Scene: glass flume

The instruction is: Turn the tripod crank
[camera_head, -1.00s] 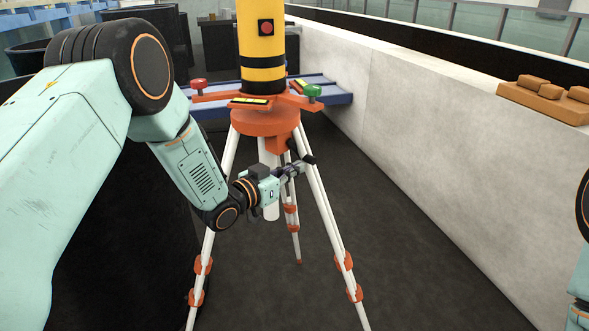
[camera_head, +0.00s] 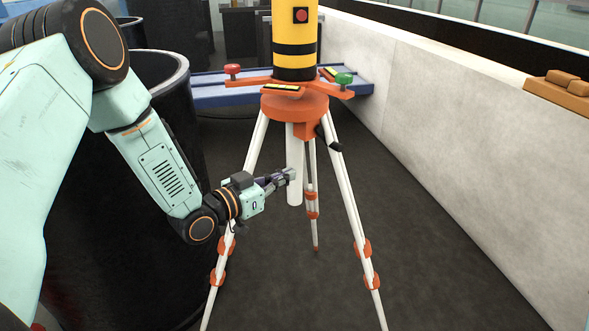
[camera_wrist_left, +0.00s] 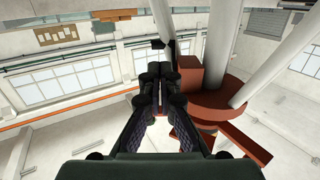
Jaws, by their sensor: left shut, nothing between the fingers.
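The tripod (camera_head: 345,190) stands upright on white legs with orange clamps, under an orange head (camera_head: 295,108). A small black crank (camera_head: 330,138) sticks out at the right of the orange block below the head. My left gripper (camera_head: 291,176) is shut and empty, in front of the white centre column, below and left of the crank and apart from it in the picture. My right gripper is out of view.
A yellow-and-black instrument (camera_head: 294,40) stands on the tripod head, between a red knob (camera_head: 232,69) and a green knob (camera_head: 344,79). A large black bin (camera_head: 120,200) is at left. A pale wall (camera_head: 450,130) runs along the right. The floor right of the tripod is clear.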

